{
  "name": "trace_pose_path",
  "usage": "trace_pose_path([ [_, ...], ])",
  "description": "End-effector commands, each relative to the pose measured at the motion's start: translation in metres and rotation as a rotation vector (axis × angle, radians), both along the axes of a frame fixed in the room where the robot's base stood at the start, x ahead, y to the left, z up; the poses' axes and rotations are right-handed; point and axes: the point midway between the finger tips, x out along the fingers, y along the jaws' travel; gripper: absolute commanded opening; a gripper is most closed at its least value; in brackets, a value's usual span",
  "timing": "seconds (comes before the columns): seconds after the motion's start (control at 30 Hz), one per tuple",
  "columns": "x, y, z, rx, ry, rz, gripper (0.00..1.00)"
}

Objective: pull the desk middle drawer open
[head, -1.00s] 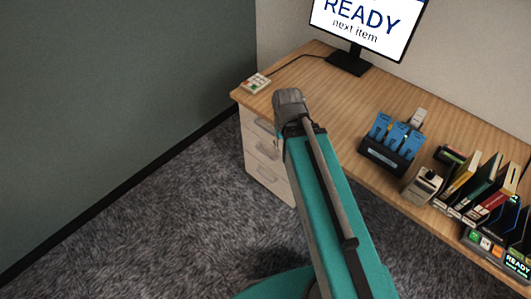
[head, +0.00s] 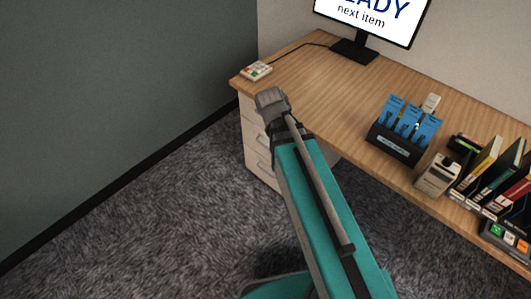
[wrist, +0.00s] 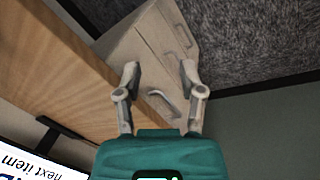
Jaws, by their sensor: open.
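The pale drawer unit (head: 262,168) stands under the desk's left end, and its drawers look shut. The middle drawer (head: 252,131) is partly hidden behind my arm. My gripper (head: 270,97) is near the desk's front edge in the head view. In the wrist view, my gripper (wrist: 159,76) is open and empty, with its two fingers apart over the drawer fronts. A curved drawer handle (wrist: 163,103) shows between the finger bases, not gripped. Further handles (wrist: 174,54) show beyond the fingertips. I cannot tell the gap to the handles.
The wooden desk (head: 330,105) carries a monitor (head: 375,18), a small keypad (head: 257,70), a black holder with blue items (head: 400,140), a grey device (head: 437,175) and books (head: 490,175). A green wall (head: 120,70) is left. Carpet (head: 150,220) is clear in front.

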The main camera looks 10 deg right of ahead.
Motion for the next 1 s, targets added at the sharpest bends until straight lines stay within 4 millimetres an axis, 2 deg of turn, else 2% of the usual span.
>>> trace_pose_path([
  [0.03, 0.006, 0.000, -0.020, -0.024, -0.006, 0.010, 0.51],
  [0.1, 0.012, 0.000, -0.032, -0.058, -0.014, 0.023, 0.51],
  [0.53, 0.048, 0.004, -0.102, -0.267, -0.069, 0.105, 0.51],
  [1.0, 0.087, 0.018, -0.169, -0.491, -0.139, 0.201, 0.51],
])
